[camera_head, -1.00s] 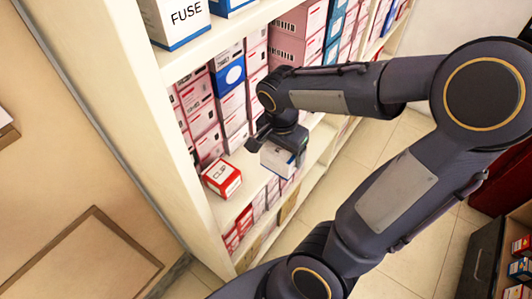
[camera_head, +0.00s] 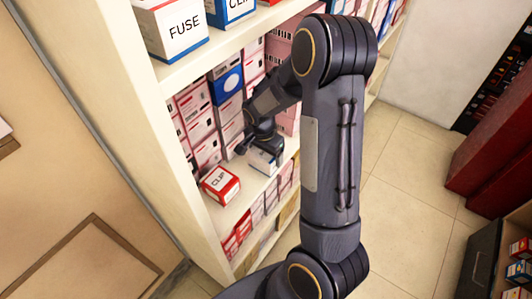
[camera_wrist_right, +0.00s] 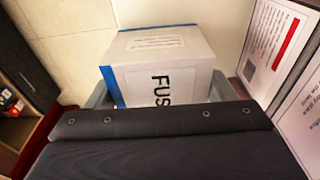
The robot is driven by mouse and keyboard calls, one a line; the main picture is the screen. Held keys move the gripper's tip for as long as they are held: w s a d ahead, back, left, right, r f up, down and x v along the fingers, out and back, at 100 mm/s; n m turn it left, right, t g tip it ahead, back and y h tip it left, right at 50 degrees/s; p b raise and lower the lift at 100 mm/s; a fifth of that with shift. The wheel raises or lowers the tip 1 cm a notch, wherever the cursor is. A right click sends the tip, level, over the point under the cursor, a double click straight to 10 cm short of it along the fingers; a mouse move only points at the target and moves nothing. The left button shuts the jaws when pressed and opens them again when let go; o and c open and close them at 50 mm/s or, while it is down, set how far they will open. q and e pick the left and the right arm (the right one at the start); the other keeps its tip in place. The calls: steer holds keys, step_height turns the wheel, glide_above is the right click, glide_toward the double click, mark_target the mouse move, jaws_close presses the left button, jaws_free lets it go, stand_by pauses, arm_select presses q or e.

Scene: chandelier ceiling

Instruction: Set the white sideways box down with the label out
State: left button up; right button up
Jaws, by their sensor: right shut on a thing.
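The white box (camera_head: 264,160) with a blue edge is in my right gripper (camera_head: 260,146), over the middle shelf, right of the red-and-white CLIP box (camera_head: 220,185). In the right wrist view the white box (camera_wrist_right: 165,62) shows the letters "FUS" on the face toward the camera, with the letters turned sideways. The gripper fingers (camera_wrist_right: 160,98) are on either side of it. I cannot tell whether its underside touches the shelf (camera_head: 245,195). My left gripper is not in view.
Stacked pink-and-white boxes (camera_head: 205,135) stand behind the held box. A white FUSE box (camera_head: 171,30) stands on the shelf above. The shelf's side panel (camera_head: 150,110) is at the left. Open tiled floor (camera_head: 400,200) lies at the right.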

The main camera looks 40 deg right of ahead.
mark_target(263, 154)
steer(key=shift+f, duration=0.2)
steer(key=o, duration=1)
steer(key=shift+r, duration=0.1)
steer(key=shift+o, duration=0.2)
steer(key=r, duration=0.4)
steer(key=a+r, duration=0.1)
steer(key=r, duration=0.7)
steer(key=shift+s+a, duration=0.25)
steer(key=s+a+r+n+t+y, duration=0.2)
steer(key=s+a+n, duration=0.4)
steer(key=s, duration=0.3)
steer(key=s+a+r+n+t+y, duration=0.3)
steer(key=s+a+r+n, duration=0.1)
steer(key=s+a+n, duration=0.3)
steer(key=shift+s+a+r, duration=0.2)
steer(key=shift+s, duration=0.9)
